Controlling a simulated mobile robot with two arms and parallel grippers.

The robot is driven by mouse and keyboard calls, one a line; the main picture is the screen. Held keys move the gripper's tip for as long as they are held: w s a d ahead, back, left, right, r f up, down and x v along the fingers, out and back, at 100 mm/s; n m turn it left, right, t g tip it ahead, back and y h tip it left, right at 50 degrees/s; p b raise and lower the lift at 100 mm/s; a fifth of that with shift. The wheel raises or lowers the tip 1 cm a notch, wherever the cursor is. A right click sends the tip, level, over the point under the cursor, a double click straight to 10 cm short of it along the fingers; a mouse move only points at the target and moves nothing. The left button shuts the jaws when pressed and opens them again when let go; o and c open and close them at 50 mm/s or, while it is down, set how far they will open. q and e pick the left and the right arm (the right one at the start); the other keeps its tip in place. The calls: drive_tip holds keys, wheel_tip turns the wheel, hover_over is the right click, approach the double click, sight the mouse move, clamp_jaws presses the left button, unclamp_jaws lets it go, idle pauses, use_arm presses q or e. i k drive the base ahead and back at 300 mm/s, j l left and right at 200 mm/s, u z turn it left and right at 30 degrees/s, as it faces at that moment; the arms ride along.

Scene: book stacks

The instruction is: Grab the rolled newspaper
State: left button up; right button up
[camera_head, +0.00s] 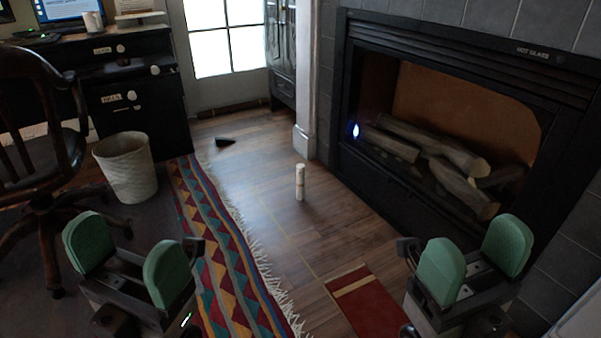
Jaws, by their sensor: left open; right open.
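A small pale roll, likely the rolled newspaper (300,183), stands upright on the wooden floor in the middle of the head view, between the patterned rug and the fireplace. A darker band crosses it near the top. My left gripper (127,256) is at the lower left, open and empty, with green finger pads apart. My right gripper (474,258) is at the lower right, open and empty. Both grippers are well nearer to me than the roll and apart from it.
A fringed striped rug (222,245) runs along the floor left of the roll. A fireplace (440,130) stands at right. A red book-like item (368,303) lies at the front. A wastebasket (125,167), wooden chair (38,150) and dark desk (135,100) fill the left. Floor around the roll is clear.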

sight(299, 167)
drive_tip(key=i+j, duration=0.25)
drive_tip(key=i, duration=0.3)
drive_tip(key=i+j+z, duration=0.1)
drive_tip(key=i+j, duration=0.15)
drive_tip(key=i, duration=0.3)
drive_tip(key=i+j, duration=0.25)
drive_tip(key=i, duration=0.25)
drive_tip(key=i+j+z, duration=0.1)
drive_tip(key=i+j, duration=0.2)
drive_tip(key=i, duration=0.25)
drive_tip(key=i+j, duration=0.3)
drive_tip(key=i, duration=0.2)
drive_tip(key=z, duration=0.05)
